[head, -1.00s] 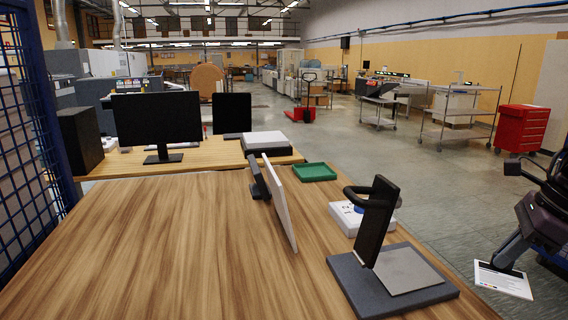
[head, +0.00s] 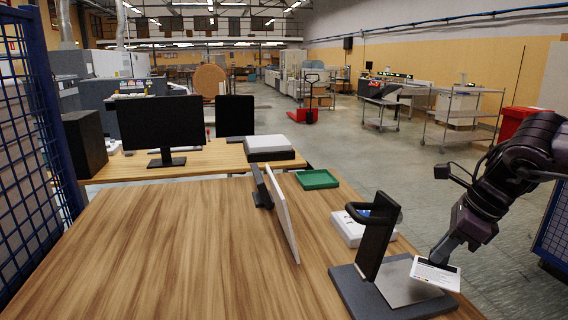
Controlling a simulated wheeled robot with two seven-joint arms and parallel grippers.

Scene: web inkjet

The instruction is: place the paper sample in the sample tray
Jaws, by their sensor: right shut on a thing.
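The paper sample (head: 433,274) is a small white card with dark print. My right gripper (head: 440,256) is shut on its upper edge and holds it tilted, in front of the right part of the grey plate of a dark stand. Whether the card touches the plate I cannot tell. The sample tray is probably the green shallow tray (head: 317,179), which looks empty and lies farther back on the wooden table. My left gripper is not in view.
The dark stand (head: 376,240) with an upright post and handle is at the table's right. Behind it is a white box (head: 348,228). A thin white panel (head: 283,212) stands upright mid-table. The left of the wooden table (head: 170,250) is clear.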

